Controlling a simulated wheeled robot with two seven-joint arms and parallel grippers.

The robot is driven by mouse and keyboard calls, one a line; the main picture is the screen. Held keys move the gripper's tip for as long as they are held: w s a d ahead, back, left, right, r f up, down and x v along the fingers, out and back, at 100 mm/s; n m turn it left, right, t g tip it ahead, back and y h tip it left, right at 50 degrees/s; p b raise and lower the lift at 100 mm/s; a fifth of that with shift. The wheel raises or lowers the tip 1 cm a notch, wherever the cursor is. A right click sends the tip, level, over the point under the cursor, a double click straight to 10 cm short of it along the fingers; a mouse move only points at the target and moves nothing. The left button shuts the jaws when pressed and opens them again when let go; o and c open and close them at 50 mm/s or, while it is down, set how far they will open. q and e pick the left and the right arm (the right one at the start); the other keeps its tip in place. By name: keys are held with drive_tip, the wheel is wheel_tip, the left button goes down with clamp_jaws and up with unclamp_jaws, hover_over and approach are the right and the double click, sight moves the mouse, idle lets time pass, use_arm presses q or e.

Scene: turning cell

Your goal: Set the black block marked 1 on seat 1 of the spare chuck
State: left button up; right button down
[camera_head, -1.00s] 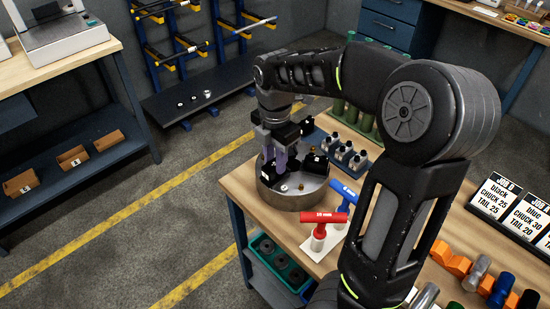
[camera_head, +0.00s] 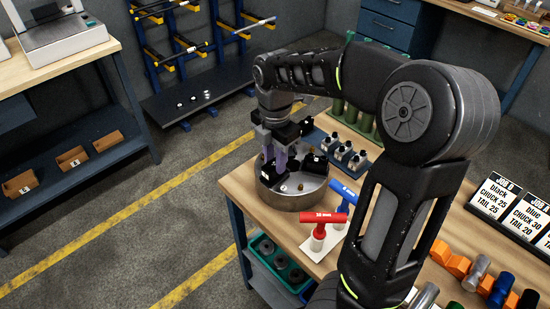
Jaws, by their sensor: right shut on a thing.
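The spare chuck (camera_head: 291,200), a round grey metal drum, stands at the left corner of the wooden bench. Black blocks sit on its top; one block (camera_head: 314,163) shows at the right. My right gripper (camera_head: 273,170) points down over the left part of the chuck. It is shut on a black block (camera_head: 268,172), low at the chuck's top. The mark on this block is too small to read, and the fingers partly hide it. I cannot tell whether it touches its seat. My left gripper is not in view.
A red-handled key (camera_head: 324,217) and a blue-handled key (camera_head: 345,194) stand just right of the chuck. A tray with several black-and-white pieces (camera_head: 343,151) lies behind it. A green bin (camera_head: 278,262) is on the shelf below. My right arm covers much of the bench.

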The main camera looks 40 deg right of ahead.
drive_tip(key=shift+f+b, duration=0.55)
drive_tip(key=shift+f, duration=0.1)
idle(0.8)
drive_tip(key=c, duration=1.1)
unclamp_jaws()
drive_tip(key=shift+o, duration=0.2)
wheel_tip(320, 180, up, 8)
drive_tip(key=shift+f, duration=0.1)
